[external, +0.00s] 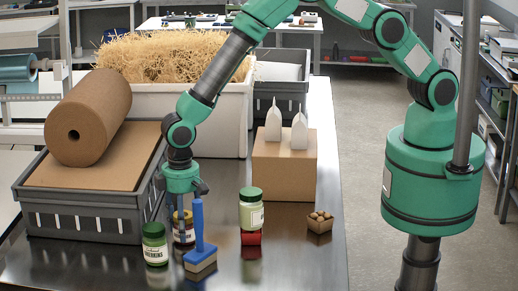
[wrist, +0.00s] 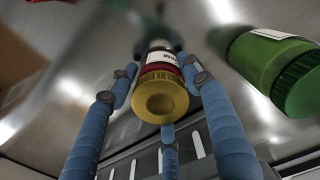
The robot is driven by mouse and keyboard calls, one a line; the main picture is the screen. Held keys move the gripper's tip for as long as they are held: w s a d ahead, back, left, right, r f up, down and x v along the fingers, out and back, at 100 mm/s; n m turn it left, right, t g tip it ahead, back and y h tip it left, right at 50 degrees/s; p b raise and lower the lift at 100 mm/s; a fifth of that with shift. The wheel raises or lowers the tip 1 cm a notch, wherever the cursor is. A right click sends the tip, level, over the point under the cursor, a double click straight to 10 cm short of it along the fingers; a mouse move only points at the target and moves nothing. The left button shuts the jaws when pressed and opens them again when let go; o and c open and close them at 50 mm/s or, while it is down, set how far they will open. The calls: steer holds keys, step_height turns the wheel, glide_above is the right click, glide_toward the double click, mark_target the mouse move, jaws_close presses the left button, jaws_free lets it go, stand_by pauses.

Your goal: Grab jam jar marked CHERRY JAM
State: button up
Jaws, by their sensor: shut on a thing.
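A jar with a gold lid and dark red contents (wrist: 159,98) stands between the fingers of my gripper (wrist: 165,105) in the wrist view. Its label is turned mostly away and I cannot read it fully. The fingers close around its sides. In the external view the same dark jar (external: 183,236) shows under my gripper (external: 184,212), partly hidden behind a blue handle. I cannot tell whether the jar is clear of the table.
A green-lidded GHERKINS jar (external: 155,245) stands just left of the held jar. A blue-handled block (external: 200,260) stands close in front. Another green-lidded jar (external: 251,210), a red item (external: 251,239) and a small box (external: 319,223) are to the right. A grey crate (external: 85,212) is left.

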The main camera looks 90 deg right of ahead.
steer(key=shift+r, duration=0.2)
steer(key=shift+r+b, duration=0.35)
steer(key=shift+r, duration=4.5)
